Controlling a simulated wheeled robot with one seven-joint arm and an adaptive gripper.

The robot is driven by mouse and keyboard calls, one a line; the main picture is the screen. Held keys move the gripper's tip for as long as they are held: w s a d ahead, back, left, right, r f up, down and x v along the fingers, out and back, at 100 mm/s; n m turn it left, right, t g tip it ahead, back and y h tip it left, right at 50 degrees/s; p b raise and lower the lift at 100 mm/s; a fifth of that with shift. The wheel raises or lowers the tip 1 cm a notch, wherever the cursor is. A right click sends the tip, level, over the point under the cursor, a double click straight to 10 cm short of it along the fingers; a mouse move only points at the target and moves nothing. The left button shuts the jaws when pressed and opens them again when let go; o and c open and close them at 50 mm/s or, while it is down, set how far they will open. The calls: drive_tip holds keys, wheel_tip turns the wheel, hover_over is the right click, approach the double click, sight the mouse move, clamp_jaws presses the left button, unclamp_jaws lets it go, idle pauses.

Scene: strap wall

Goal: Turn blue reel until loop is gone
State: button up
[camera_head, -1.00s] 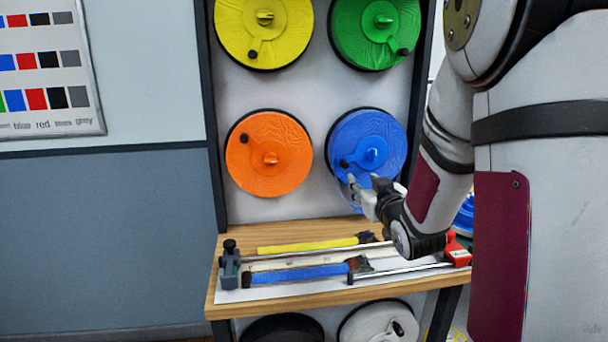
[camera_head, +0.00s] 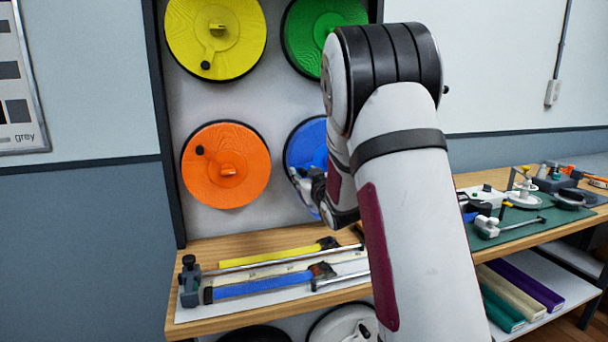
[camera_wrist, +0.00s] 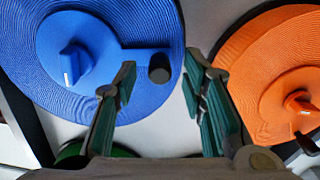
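The blue reel (camera_head: 300,149) is on the wall panel, mostly hidden behind my arm in the head view. In the wrist view the blue reel (camera_wrist: 160,115) shows its hub, crank arm and black knob (camera_wrist: 159,68). My gripper (camera_wrist: 158,76) is open, with one finger on each side of the knob in the picture; I cannot tell whether either touches it. In the head view my gripper (camera_head: 308,187) is in front of the reel's lower left. The blue strap (camera_head: 262,287) lies along the bench with a dark buckle (camera_head: 321,272) at its right end. I see no clear loop in it.
An orange reel (camera_head: 226,184) sits close left, with yellow (camera_head: 215,60) and green (camera_head: 301,40) reels above. A yellow strap (camera_head: 268,257) and metal rods lie on the wooden bench (camera_head: 228,248). A cluttered side table (camera_head: 545,232) stands at right.

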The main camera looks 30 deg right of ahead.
drive_tip(key=shift+w+d, duration=0.15)
drive_tip(key=shift+w, duration=0.4)
clamp_jaws()
drive_tip(key=shift+r, duration=0.1)
